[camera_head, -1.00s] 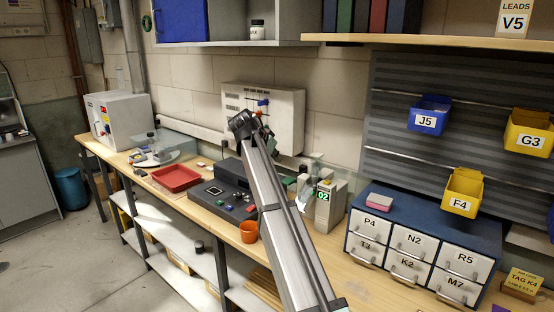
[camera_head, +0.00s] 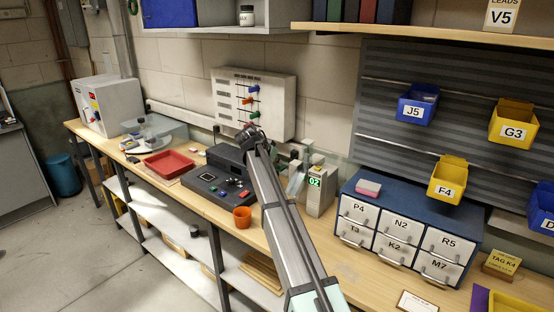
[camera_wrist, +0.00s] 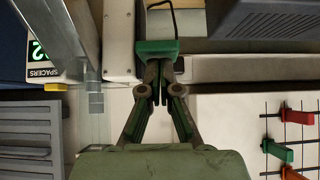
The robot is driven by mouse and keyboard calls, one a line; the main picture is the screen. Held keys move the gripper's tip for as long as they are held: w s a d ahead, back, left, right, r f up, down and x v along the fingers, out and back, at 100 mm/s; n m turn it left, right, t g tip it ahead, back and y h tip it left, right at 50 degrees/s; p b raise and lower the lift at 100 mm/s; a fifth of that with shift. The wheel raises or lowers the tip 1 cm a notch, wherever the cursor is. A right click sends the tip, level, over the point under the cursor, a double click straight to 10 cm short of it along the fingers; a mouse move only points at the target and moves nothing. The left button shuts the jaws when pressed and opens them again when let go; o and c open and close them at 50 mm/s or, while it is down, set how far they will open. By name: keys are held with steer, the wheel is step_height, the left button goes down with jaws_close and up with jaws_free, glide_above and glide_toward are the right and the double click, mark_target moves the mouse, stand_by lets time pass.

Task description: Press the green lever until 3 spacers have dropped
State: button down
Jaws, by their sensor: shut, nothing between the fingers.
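The green lever (camera_wrist: 157,47) shows as a green block in the wrist view, just beyond my fingertips. My gripper (camera_wrist: 156,72) is shut and empty, with its tips at the lever's near edge. I cannot tell whether they touch it. In the head view my arm hides the gripper and the lever. The grey spacer dispenser (camera_head: 320,200) stands right of my arm, and its green display (camera_head: 314,182) reads 02. The display (camera_wrist: 40,52) also shows upside down in the wrist view, beside a "SPACERS" label. The dropped spacers cannot be made out.
A wall panel (camera_head: 281,104) with coloured sliders is behind the bench. A dark control box (camera_head: 208,182), an orange cup (camera_head: 242,217) and a red tray (camera_head: 168,164) are left of my arm. A drawer cabinet (camera_head: 400,268) stands to the right.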

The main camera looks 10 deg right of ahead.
mark_target(277, 168)
step_height(277, 168, down, 4)
steer(key=b, duration=0.3)
steer(key=shift+f, duration=0.15)
steer(key=shift+s, duration=0.1)
steer(key=shift+r, duration=0.6)
step_height(277, 168, up, 3)
steer(key=shift+r+p, duration=0.1)
steer(key=shift+p, duration=0.5)
steer(key=b+v, duration=0.3)
steer(key=v, duration=0.7)
